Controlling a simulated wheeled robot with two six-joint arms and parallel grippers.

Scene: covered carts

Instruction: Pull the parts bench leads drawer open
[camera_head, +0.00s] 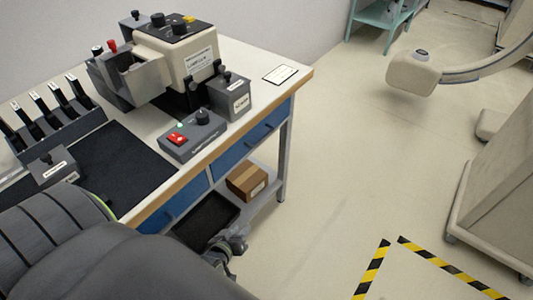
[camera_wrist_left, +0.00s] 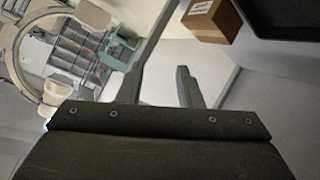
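The bench (camera_head: 236,118) has a white top with a wood edge and blue drawer fronts along its side. One blue front (camera_head: 183,198) is at the near end, partly hidden by my arm; another (camera_head: 248,138) is toward the far end with dark handles. All look closed. I cannot read which is the leads drawer. My left gripper (camera_head: 238,238) is low beside the bench, apart from the drawer fronts. In the left wrist view its two fingers (camera_wrist_left: 158,88) stand apart with nothing between them. My right gripper is not in view.
A cardboard box (camera_head: 247,181) and a black bin (camera_head: 222,208) are on the bench's lower shelf. A control box (camera_head: 192,137) and an instrument (camera_head: 185,60) stand on top. The floor right of the bench is clear up to striped tape (camera_head: 372,270) and a beige machine (camera_head: 495,190).

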